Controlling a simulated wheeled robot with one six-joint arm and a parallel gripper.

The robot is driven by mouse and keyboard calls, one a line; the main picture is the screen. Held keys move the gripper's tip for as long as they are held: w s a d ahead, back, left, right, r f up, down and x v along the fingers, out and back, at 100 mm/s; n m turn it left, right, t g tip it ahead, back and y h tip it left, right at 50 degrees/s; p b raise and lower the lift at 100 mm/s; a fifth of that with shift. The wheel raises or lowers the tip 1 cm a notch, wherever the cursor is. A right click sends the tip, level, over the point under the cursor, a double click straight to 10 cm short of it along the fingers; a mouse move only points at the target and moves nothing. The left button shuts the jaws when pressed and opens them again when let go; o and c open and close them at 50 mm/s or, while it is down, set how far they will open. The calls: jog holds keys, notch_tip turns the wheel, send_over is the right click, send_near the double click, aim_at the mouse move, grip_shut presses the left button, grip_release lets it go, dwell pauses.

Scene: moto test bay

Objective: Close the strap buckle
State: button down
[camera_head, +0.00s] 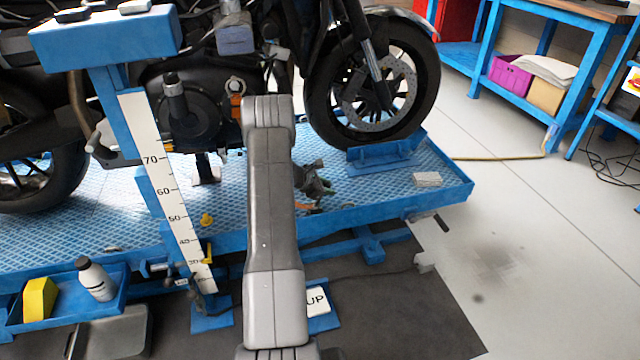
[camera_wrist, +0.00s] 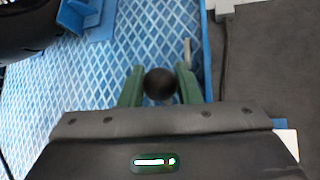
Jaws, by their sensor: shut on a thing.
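My gripper (camera_wrist: 159,70) has two green fingers, seen from above in the wrist view. They are shut on a dark round knob (camera_wrist: 160,84) over the blue lift deck. In the head view my gripper (camera_head: 322,186) is low over the deck, left of the front wheel's foot, partly hidden by my grey arm. A small orange piece (camera_head: 304,208) shows beside it, but I cannot tell whether it is strap. Another orange piece (camera_head: 237,88) is on the motorcycle's engine side. No strap buckle can be made out clearly; whether the knob belongs to one, I cannot tell.
The motorcycle's front wheel (camera_head: 375,85) stands in a blue chock (camera_head: 385,160) on the lift deck (camera_head: 450,190). A white height scale (camera_head: 165,190) stands left of my arm. A tray (camera_head: 110,312) holds a bottle and a yellow block. The floor at right is largely clear.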

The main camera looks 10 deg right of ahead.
jog(key=shift+d+f+y+p, duration=0.15)
jog(key=shift+d+y+p, duration=0.6)
jog(key=shift+p, duration=0.3)
jog(key=y+p, duration=0.1)
jog(key=d+f+y+p, duration=0.1)
jog(key=p, duration=0.1)
jog(key=y+p, duration=0.1)
jog(key=p, duration=0.1)
jog(key=shift+d+f, duration=0.2)
jog(key=shift+f, duration=0.1)
jog(key=p, duration=0.1)
jog(key=d+f+y+p, duration=0.1)
jog(key=p, duration=0.1)
jog(key=shift+f+m+g+y, duration=0.2)
jog(key=shift+m+g+y, duration=0.05)
jog(key=shift+m+g, duration=0.05)
jog(key=shift+d+f+y+p, duration=0.25)
jog(key=shift+f+y+p, duration=0.25)
jog(key=shift+f+y, duration=0.1)
jog(key=shift+d+f+y+b, duration=0.3)
jog(key=shift+f+y+b, duration=0.25)
jog(key=shift+f+y, duration=0.3)
jog(key=shift+w+d+f+m+y+b, duration=0.1)
jog(key=shift+f+m+y+b, duration=0.2)
jog(key=shift+f+y+b, duration=0.8)
jog(key=shift+r+b, duration=0.4)
